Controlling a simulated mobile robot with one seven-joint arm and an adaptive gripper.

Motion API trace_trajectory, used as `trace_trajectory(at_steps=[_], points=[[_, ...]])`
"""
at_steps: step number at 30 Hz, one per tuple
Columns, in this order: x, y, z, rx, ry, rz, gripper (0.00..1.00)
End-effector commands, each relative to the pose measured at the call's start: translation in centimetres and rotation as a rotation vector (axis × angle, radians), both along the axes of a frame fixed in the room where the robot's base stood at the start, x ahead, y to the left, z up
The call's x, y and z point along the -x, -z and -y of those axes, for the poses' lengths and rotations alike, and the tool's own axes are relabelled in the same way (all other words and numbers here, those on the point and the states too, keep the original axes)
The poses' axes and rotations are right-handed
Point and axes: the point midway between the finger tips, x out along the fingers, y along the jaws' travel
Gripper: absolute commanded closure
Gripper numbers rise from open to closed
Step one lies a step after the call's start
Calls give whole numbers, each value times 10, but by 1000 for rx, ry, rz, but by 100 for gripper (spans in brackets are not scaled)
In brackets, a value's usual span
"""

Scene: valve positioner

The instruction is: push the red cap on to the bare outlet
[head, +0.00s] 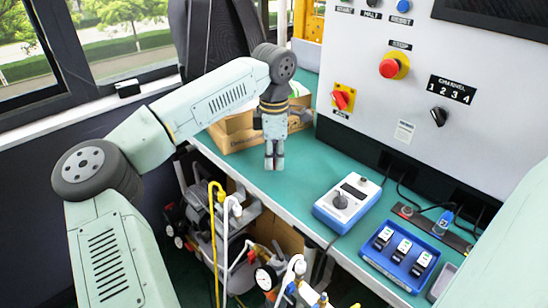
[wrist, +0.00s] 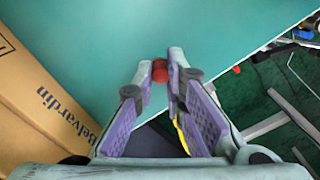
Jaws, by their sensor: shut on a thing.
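My gripper (head: 274,165) is over the green bench top (head: 290,185) near its front edge, pointing down. In the wrist view my gripper (wrist: 161,75) is shut on the small red cap (wrist: 160,71), which sits between the fingertips. In the head view I cannot make out the cap between the fingers. I cannot pick out the bare outlet in either view. A pressure gauge (head: 265,278) with white and yellow pipework stands below the bench edge at the bottom of the head view.
Cardboard boxes (head: 238,136) stand behind my gripper, and a box (wrist: 42,95) fills the left of the wrist view. A blue control box (head: 347,201) and a blue tray (head: 399,255) stand to the right. A control panel (head: 455,90) rises behind the bench.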

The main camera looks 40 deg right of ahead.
Motion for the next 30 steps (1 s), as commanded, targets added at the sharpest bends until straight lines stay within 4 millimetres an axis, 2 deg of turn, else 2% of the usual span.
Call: trace_trajectory(at_steps=[17, 30], points=[[0, -36, 0, 0, 0, 0, 100], [-1, -36, -2, -1, 0, -1, 100]])
